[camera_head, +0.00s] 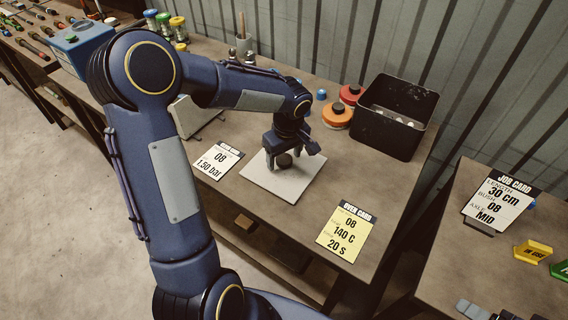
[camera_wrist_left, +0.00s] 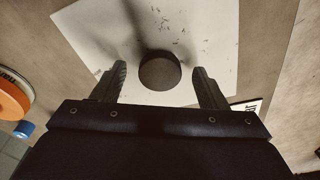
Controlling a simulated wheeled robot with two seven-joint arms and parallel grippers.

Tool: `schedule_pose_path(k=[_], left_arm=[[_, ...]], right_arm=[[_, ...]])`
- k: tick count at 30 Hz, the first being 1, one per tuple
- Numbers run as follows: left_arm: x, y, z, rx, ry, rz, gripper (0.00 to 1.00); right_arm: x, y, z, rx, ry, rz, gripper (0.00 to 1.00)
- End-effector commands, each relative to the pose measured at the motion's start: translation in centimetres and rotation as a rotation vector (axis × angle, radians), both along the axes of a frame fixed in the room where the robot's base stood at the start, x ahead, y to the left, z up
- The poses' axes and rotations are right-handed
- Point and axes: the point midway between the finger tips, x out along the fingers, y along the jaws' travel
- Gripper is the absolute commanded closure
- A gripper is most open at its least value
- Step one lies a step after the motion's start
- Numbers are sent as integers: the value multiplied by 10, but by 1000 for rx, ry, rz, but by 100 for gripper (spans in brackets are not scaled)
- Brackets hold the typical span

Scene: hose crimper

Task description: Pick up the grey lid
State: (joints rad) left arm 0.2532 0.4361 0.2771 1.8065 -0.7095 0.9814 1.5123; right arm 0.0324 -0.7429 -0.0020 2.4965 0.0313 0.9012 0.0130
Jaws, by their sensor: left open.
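The grey lid (camera_head: 284,160) is a small dark round piece on a white sheet (camera_head: 262,181) on the workbench. In the left wrist view the lid (camera_wrist_left: 160,71) lies between and just beyond the fingertips, apart from both. My left gripper (camera_head: 287,158) points down over the sheet with its fingers around the lid's place. The left wrist view shows the gripper (camera_wrist_left: 160,78) open and empty, one finger on each side. My right gripper is not in view.
A black bin (camera_head: 394,118) stands at the back right, beside orange and red round containers (camera_head: 337,115). A white card (camera_head: 217,160) and a yellow oven card (camera_head: 345,232) lie near the sheet. A second table (camera_head: 510,265) is at the right.

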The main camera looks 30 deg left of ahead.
Motion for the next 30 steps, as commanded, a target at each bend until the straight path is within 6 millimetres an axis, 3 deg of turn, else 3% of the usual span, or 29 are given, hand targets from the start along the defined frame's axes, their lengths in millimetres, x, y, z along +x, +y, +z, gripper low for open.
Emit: schedule_pose_path(k=[3, 15, 24, 30], left_arm=[[0, 0, 0, 0, 0, 0, 35], [0, 0, 1, 0, 0, -1, 87], [1, 0, 3, 1, -3, 0, 88], [1, 0, 20, 2, -5, 1, 88]], right_arm=[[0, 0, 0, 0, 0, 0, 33], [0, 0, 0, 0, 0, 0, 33], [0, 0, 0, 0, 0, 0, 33], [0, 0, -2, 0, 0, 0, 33]])
